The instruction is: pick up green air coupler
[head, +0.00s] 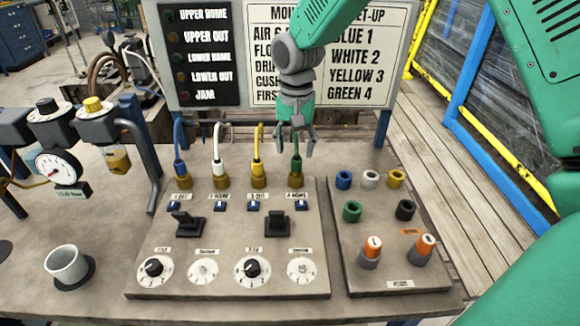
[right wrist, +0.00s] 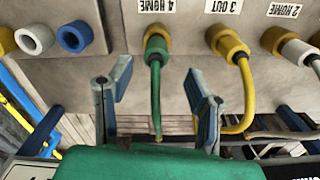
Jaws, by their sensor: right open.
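The green air coupler (right wrist: 155,48) is plugged in at the port labelled 4 HOME, with its green hose running from it. In the head view, the green hose (head: 297,163) rises from a brass-coloured fitting (head: 296,181), the rightmost of the row. My right gripper (head: 296,142) points down over this hose and hides part of it. In the right wrist view, the right gripper (right wrist: 158,76) is open, with a finger on each side of the green hose and both apart from it. My left gripper is not in view.
Yellow (head: 258,175), white (head: 219,177) and blue (head: 181,175) hoses stand to the left, yellow closest. A side plate (head: 385,265) holds coloured sockets and orange-topped knobs. A sign board (head: 330,50) stands behind. A cup (head: 67,262) and a gauge (head: 58,167) are further left.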

